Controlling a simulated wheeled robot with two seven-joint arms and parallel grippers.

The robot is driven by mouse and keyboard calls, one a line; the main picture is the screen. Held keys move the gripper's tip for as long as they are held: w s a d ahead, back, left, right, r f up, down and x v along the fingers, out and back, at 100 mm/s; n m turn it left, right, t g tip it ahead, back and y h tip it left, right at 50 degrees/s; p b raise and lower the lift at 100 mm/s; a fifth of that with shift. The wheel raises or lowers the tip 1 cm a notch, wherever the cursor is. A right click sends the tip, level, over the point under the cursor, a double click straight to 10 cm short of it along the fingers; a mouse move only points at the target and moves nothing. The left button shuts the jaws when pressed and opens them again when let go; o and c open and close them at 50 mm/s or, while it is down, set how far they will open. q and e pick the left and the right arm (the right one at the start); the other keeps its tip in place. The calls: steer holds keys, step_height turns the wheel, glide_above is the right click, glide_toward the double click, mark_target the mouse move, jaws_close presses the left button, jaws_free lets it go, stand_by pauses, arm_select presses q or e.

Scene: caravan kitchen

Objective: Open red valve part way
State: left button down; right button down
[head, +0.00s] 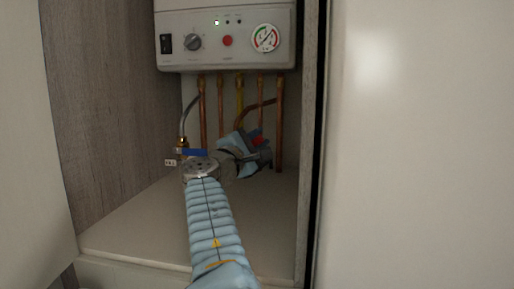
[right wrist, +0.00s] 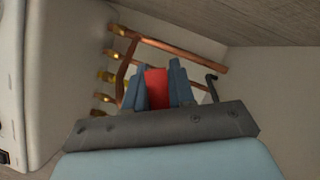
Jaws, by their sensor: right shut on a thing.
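The red valve handle (right wrist: 156,88) shows in the right wrist view between the two blue-grey fingers of my right gripper (right wrist: 156,86). The fingers are closed on it from both sides. In the head view my right gripper (head: 254,141) reaches into the cupboard in front of the copper pipes. Only a small bit of the red handle (head: 259,140) shows there. The valve body behind it is hidden by the gripper, so the handle's angle is hard to tell. My left gripper is not in view.
A white boiler (head: 226,58) with a dial, gauge and red button hangs above. Several copper pipes (head: 279,120) run down from it. A blue lever valve (head: 190,152) is left of my wrist. Cupboard walls stand close on both sides; the cupboard floor (head: 150,225) is clear.

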steer(key=shift+a+r+n, duration=0.25)
steer(key=shift+n, duration=0.45)
steer(key=c, duration=1)
jaws_free()
steer(key=shift+c, duration=0.2)
steer(key=b+v, duration=0.4)
steer(key=v, duration=0.9)
steer(key=shift+s+f, duration=0.2)
steer(key=shift+s, duration=0.2)
steer(key=shift+a, duration=0.1)
